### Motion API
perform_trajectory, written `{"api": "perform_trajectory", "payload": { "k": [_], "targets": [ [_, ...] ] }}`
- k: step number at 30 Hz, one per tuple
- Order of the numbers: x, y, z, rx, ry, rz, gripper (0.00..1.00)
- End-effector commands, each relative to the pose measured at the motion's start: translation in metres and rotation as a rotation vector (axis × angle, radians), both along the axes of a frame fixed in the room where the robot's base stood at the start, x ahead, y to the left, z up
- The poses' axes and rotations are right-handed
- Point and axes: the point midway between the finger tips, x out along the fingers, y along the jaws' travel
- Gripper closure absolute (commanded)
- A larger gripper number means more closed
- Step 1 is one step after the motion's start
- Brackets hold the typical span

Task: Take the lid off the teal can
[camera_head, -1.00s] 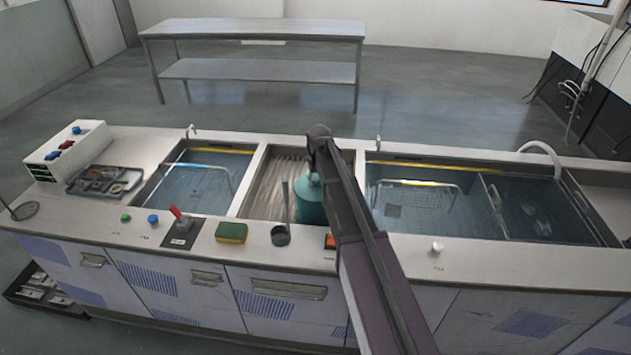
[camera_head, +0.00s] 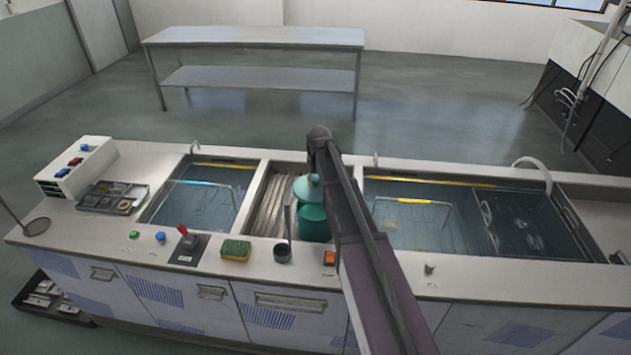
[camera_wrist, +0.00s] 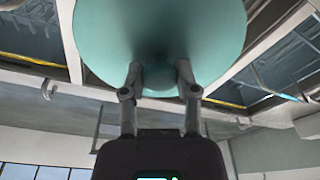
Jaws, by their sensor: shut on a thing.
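The teal can (camera_head: 313,226) stands upright on the ribbed drainer between the two basins in the head view, its right side partly hidden by my arm. Its lighter teal lid (camera_head: 307,188) is above the can's top and looks raised and a little left of it. In the wrist view the lid (camera_wrist: 160,25) fills the top middle as a large disc, its knob between my fingers. My gripper (camera_wrist: 158,76) is shut on that knob. The can's body is hidden behind the lid in the wrist view.
Water basins lie left (camera_head: 200,200) and right (camera_head: 425,220) of the drainer. On the front ledge are a dark cup (camera_head: 283,254) with an upright handle, a sponge (camera_head: 236,249) and a red switch (camera_head: 330,258). A tray (camera_head: 112,197) sits at left.

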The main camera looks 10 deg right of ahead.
Motion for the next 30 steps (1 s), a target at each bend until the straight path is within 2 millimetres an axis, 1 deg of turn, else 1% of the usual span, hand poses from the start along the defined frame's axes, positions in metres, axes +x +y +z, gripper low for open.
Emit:
{"api": "perform_trajectory", "payload": {
  "k": [1,7,30],
  "targets": [
    [0.0,0.0001,0.006,0.0,0.0,0.0,1.0],
    [0.0,0.0002,0.0113,0.0,0.0,0.0,1.0],
    [0.0,0.0004,0.0097,0.0,0.0,0.0,1.0]
  ]
}}
